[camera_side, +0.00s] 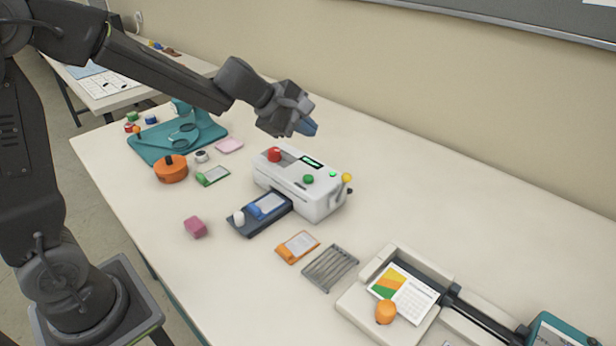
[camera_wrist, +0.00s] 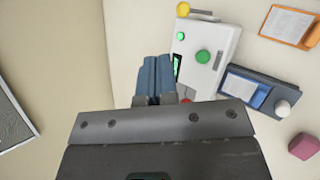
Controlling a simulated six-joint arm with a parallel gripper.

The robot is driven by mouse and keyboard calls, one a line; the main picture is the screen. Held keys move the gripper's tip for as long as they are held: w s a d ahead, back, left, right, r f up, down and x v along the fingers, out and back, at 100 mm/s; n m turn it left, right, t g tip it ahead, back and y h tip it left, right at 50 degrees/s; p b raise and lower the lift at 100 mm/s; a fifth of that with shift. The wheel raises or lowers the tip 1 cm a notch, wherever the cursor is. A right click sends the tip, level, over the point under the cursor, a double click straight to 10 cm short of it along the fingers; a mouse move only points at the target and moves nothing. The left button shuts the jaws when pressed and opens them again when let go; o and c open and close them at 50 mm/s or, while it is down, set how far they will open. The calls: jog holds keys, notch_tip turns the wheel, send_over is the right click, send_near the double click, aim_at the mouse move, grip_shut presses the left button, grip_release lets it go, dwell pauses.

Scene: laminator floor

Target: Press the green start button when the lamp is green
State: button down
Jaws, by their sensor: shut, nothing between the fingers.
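The white laminator (camera_side: 318,201) stands on the table, with a green start button (camera_side: 308,179) on its top. A small lamp (camera_side: 333,174) near the yellow-knobbed end is lit green. In the wrist view the button (camera_wrist: 203,57) and the green lamp (camera_wrist: 180,36) are both unobstructed. My gripper (camera_side: 307,127) is shut and empty, in the air above and behind the laminator. In the wrist view its blue fingertips (camera_wrist: 155,60) lie together, left of the button and beside the green display (camera_wrist: 177,68). They appear apart from the button.
A red button (camera_side: 274,154) is on the laminator's other end, and a yellow-knobbed lever (camera_side: 346,178) stands by the lamp. A dark tray (camera_side: 246,229) with a blue card sticks out in front. The wall (camera_side: 430,100) is behind the table.

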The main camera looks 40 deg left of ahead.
aim_at(308, 179)
jog(key=shift+w+a+f+n, duration=0.8)
jog(key=shift+w+f+n, duration=0.3)
jog(key=shift+n, duration=0.1)
jog(key=shift+f, duration=0.1)
jog(key=shift+f, duration=4.3)
jog(key=shift+f, duration=0.15)
jog(key=shift+f, duration=0.25)
